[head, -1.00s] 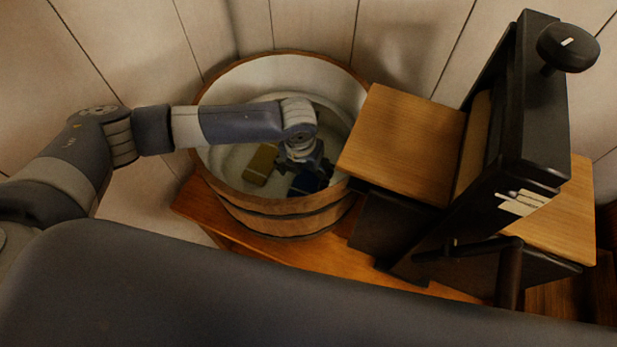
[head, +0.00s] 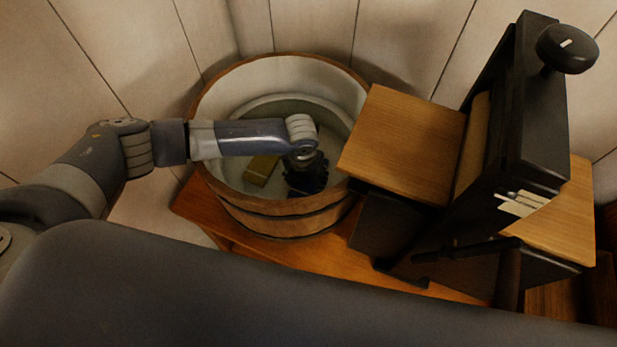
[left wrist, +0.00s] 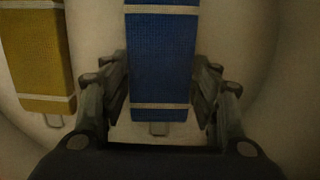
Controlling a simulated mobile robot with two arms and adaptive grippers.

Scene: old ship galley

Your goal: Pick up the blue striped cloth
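The blue striped cloth (left wrist: 161,68) lies in the wooden tub, blue with pale bands, between the two fingers of my left gripper in the left wrist view. My left gripper (left wrist: 160,100) is open, with a finger on each side of the cloth near its lower end. In the head view the left gripper (head: 307,178) reaches down inside the tub (head: 290,207) and hides most of the cloth. I cannot tell if the fingers touch it. My right gripper is not in view.
A yellow cloth (head: 260,170) with pale bands lies left of the blue one; it also shows in the left wrist view (left wrist: 38,55). The tub wall surrounds the gripper. A black wringer (head: 540,110) with wooden boards (head: 405,140) stands close on the right.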

